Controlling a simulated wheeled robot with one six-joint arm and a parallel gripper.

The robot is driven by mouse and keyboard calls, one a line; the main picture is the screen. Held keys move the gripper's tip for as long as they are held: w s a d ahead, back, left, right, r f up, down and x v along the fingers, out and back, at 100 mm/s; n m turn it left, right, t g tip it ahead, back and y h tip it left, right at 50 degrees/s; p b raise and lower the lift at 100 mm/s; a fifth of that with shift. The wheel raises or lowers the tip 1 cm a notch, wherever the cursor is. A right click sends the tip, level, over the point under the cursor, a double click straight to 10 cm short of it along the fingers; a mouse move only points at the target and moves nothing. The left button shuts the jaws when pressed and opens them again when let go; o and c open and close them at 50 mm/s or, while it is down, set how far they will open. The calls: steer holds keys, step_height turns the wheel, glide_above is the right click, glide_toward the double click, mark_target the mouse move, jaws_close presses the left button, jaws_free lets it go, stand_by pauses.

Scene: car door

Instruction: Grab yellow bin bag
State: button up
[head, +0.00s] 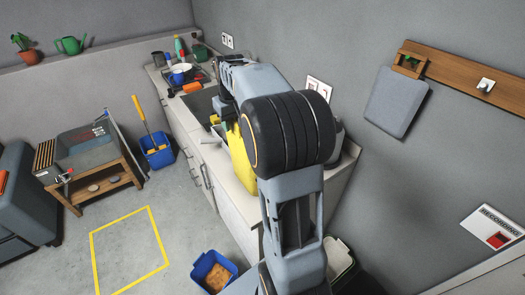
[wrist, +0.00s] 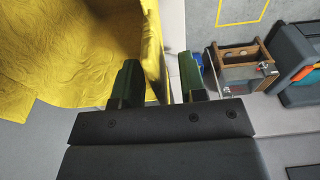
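The yellow bin bag (head: 241,165) stands or hangs at the counter's front side in the head view, partly hidden behind my arm. In the wrist view the yellow bag (wrist: 75,50) fills the upper left, wrinkled and close to the camera. My gripper (wrist: 160,75) has its two dark green fingers apart. The bag's right edge shows between the fingers, beside the left one; I cannot tell whether they touch. In the head view my gripper (head: 228,112) is small and partly hidden, just above and left of the bag.
The counter (head: 222,180) runs along the wall with dishes and bottles at its far end. A blue bin (head: 213,271) stands on the floor in front. A blue bucket (head: 157,152) and a wooden-legged bench (head: 90,160) stand left. The floor inside the yellow outline (head: 130,250) is clear.

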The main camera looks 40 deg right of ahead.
steer(key=shift+f, duration=0.1)
stand_by(0.3)
jaws_close()
stand_by(0.4)
